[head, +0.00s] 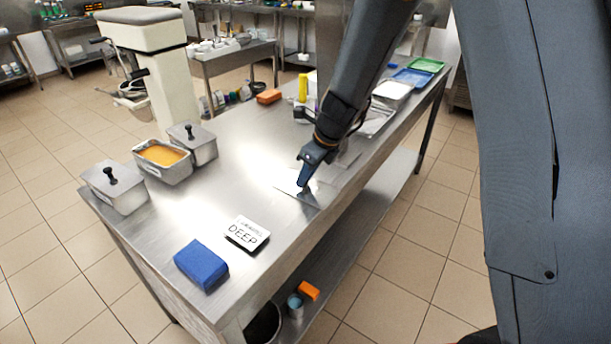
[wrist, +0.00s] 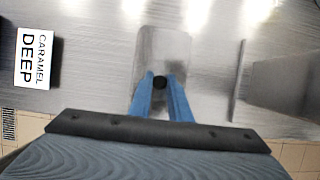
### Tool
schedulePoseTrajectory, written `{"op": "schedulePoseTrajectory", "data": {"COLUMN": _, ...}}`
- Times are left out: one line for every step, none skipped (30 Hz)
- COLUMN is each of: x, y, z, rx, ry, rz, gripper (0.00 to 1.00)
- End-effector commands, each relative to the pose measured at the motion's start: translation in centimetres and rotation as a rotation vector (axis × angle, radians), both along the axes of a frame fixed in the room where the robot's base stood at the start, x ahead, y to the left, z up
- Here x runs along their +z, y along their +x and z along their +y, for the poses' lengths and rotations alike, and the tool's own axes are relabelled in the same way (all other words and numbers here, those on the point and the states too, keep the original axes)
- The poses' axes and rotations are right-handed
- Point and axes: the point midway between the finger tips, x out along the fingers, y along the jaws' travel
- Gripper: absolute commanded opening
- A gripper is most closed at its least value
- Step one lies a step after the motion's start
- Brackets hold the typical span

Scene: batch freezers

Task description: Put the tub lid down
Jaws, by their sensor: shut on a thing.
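The tub lid (head: 288,182) is a flat steel plate with a black knob, low over the steel bench top (head: 235,190) near its right edge. My gripper (head: 303,184) is shut on the lid's knob. In the wrist view the knob (wrist: 160,82) sits between the two blue fingertips, with the lid's grey plate (wrist: 163,48) beyond. I cannot tell whether the lid touches the bench. An open steel tub (head: 164,174) with orange contents stands at the bench's left side, between two lidded tubs (head: 122,197) (head: 204,151).
A card reading "CARAMEL DEEP" (head: 247,233) and a blue block (head: 201,264) lie toward the near end. A steel object (wrist: 275,80) stands right of the lid in the wrist view. The bench middle is clear.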

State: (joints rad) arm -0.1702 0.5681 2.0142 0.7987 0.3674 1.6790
Motion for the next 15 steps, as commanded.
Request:
{"op": "schedulePoseTrajectory", "data": {"x": -0.09, "y": 0.01, "z": -0.02, "rx": 0.0, "ry": 0.0, "rz": 0.0, "gripper": 0.0}}
{"op": "schedulePoseTrajectory", "data": {"x": -0.18, "y": 0.01, "z": -0.02, "rx": -0.001, "ry": 0.0, "rz": 0.0, "gripper": 0.0}}
{"op": "schedulePoseTrajectory", "data": {"x": -0.32, "y": 0.01, "z": -0.02, "rx": -0.001, "ry": 0.0, "rz": 0.0, "gripper": 0.0}}
{"op": "schedulePoseTrajectory", "data": {"x": -0.24, "y": 0.01, "z": -0.02, "rx": -0.001, "ry": 0.0, "rz": 0.0, "gripper": 0.22}}
{"op": "schedulePoseTrajectory", "data": {"x": -0.22, "y": 0.01, "z": -0.02, "rx": -0.001, "ry": 0.0, "rz": 0.0, "gripper": 0.27}}
{"op": "schedulePoseTrajectory", "data": {"x": -0.21, "y": 0.0, "z": -0.03, "rx": -0.001, "ry": 0.0, "rz": 0.0, "gripper": 0.34}}
{"op": "schedulePoseTrajectory", "data": {"x": -0.2, "y": 0.0, "z": -0.03, "rx": -0.001, "ry": 0.0, "rz": 0.0, "gripper": 0.36}}
{"op": "schedulePoseTrajectory", "data": {"x": -0.2, "y": 0.0, "z": -0.03, "rx": -0.001, "ry": 0.0, "rz": 0.0, "gripper": 0.36}}
{"op": "schedulePoseTrajectory", "data": {"x": -0.2, "y": 0.01, "z": -0.02, "rx": -0.001, "ry": 0.0, "rz": 0.0, "gripper": 0.36}}
{"op": "schedulePoseTrajectory", "data": {"x": -0.19, "y": 0.0, "z": -0.03, "rx": -0.001, "ry": 0.0, "rz": 0.0, "gripper": 0.36}}
{"op": "schedulePoseTrajectory", "data": {"x": -0.19, "y": 0.0, "z": -0.03, "rx": -0.001, "ry": 0.0, "rz": 0.0, "gripper": 0.36}}
{"op": "schedulePoseTrajectory", "data": {"x": -0.19, "y": 0.0, "z": -0.03, "rx": 0.0, "ry": 0.0, "rz": 0.0, "gripper": 0.36}}
{"op": "schedulePoseTrajectory", "data": {"x": -0.19, "y": 0.0, "z": -0.03, "rx": -0.001, "ry": 0.0, "rz": 0.0, "gripper": 0.36}}
{"op": "schedulePoseTrajectory", "data": {"x": -0.19, "y": 0.0, "z": -0.03, "rx": 0.0, "ry": 0.0, "rz": 0.0, "gripper": 0.36}}
{"op": "schedulePoseTrajectory", "data": {"x": -0.15, "y": 0.01, "z": -0.02, "rx": 0.0, "ry": 0.0, "rz": 0.0, "gripper": 0.36}}
